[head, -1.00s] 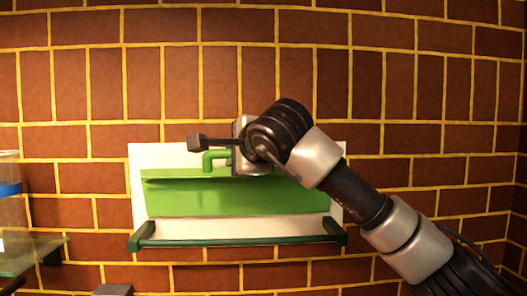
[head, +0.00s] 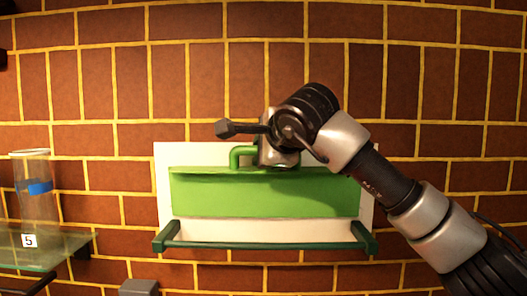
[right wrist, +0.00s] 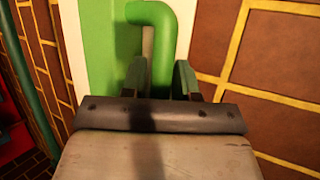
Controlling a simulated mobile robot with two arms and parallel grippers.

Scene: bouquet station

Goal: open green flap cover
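The green flap cover (head: 265,195) is a wide panel on a white backing plate (head: 163,185) on the wall. A bent green handle (head: 240,152) rises at its upper edge. My right gripper is at this handle; its fingertips are hidden behind the wrist in the head view. In the right wrist view, the two fingers of my right gripper (right wrist: 160,82) stand close on either side of the downward part of the handle (right wrist: 165,35), and they look shut on it. My left gripper is not in view.
A dark green bar (head: 265,245) on brackets runs below the flap. At the left, a clear cylinder with a blue band (head: 38,190) stands on a glass shelf (head: 45,255) marked 5. Brick wall surrounds the plate.

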